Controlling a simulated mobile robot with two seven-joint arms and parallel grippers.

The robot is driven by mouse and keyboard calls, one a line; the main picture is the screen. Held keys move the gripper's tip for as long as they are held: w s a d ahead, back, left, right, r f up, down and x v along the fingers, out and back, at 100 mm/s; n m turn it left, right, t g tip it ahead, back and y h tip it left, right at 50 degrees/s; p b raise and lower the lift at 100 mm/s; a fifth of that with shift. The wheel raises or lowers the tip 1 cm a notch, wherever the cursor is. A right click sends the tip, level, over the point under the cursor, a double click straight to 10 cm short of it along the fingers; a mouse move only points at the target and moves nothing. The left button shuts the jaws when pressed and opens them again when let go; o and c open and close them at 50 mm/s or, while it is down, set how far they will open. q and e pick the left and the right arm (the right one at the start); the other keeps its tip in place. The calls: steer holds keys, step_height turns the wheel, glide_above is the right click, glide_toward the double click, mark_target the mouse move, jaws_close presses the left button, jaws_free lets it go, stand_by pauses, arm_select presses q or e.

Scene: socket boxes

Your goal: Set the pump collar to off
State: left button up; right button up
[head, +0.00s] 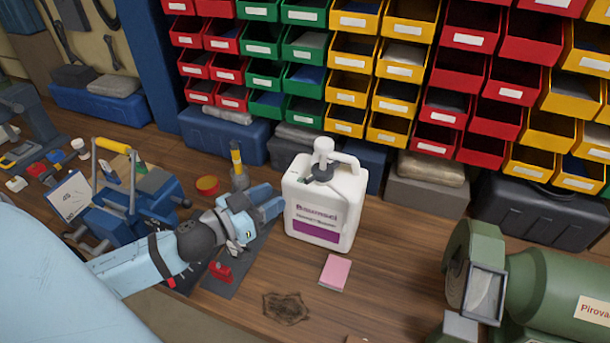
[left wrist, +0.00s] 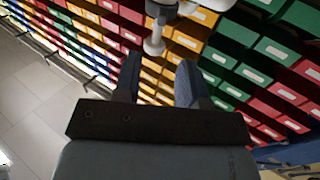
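A white pump jug (head: 327,208) with a purple label stands upright on the wooden bench. Its white pump head (head: 323,148) rises from a dark collar (head: 321,171) beside the handle. My left gripper (head: 270,203) is just left of the jug, low beside its body, pointing toward it. In the left wrist view the gripper (left wrist: 160,64) is open with nothing between its fingers. The white pump head (left wrist: 154,46) and dark collar (left wrist: 161,9) show beyond the fingertips there. The collar's setting is too small to read. My right gripper is out of view.
A pink pad (head: 335,272) lies in front of the jug, near a dark stain. A blue vise (head: 130,205) and a yellow-handled tool (head: 237,165) stand to the left. A green motor (head: 540,285) is at right. Coloured bins line the back.

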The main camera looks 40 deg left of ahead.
mark_target(305, 179)
arm_select(q)
steer(key=shift+p+x, duration=1.15)
steer(key=shift+x, duration=3.65)
steer(key=shift+a, duration=0.1)
jaws_close()
